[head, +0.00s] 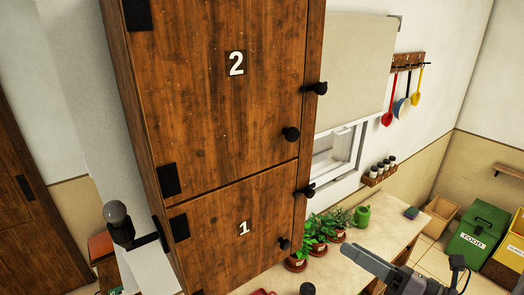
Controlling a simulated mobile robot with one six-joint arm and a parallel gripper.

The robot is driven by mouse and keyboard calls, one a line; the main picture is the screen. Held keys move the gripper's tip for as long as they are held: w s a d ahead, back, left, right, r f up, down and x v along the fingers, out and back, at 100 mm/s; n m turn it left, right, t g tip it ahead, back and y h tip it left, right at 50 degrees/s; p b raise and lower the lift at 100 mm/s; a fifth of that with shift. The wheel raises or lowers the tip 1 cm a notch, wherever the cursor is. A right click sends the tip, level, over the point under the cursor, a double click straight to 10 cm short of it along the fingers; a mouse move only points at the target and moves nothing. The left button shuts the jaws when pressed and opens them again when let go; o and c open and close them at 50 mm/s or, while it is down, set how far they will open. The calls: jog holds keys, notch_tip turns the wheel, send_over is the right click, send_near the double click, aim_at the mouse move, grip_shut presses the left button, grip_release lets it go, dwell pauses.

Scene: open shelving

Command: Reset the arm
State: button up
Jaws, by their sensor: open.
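Part of my arm, grey and black, reaches in from the bottom edge at the lower right of the head view. It is in front of the light wooden counter (399,227) and hides part of it. I cannot make out a pair of fingertips, so my gripper is not clearly in view. Nothing held shows on the visible part of the arm.
A tall dark wooden cabinet (215,120) with doors marked 2 and 1 and black knobs fills the centre left. A green FOOD bin (478,235) stands at right.

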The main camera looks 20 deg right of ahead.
jog(key=s+a+f+n+g+y+b, duration=0.1)
jog(key=s+a+f+n+g+b, duration=0.1)
jog(key=a+f+n+g+b, duration=0.6)
jog(key=s+a+f+n+g+y+b, duration=0.15)
jog(key=a+f+n+g+b, duration=0.25)
jog(key=a+f+n+b, duration=0.65)
jog(key=s+a+f+n+t+h+b, duration=0.1)
jog(key=f+n+h+b, duration=0.3)
jog(key=f+n+b, duration=0.4)
jog(key=s+f+n+t+h+b, duration=0.1)
jog(key=s+f+n+h+b, duration=0.1)
jog(key=f+n+h+b, duration=0.3)
jog(key=shift+s+a+f+n+b, duration=0.4)
jog(key=shift+f+n+b, duration=1.2)
jog(key=shift+f, duration=0.8)
jog(key=shift+m, duration=0.25)
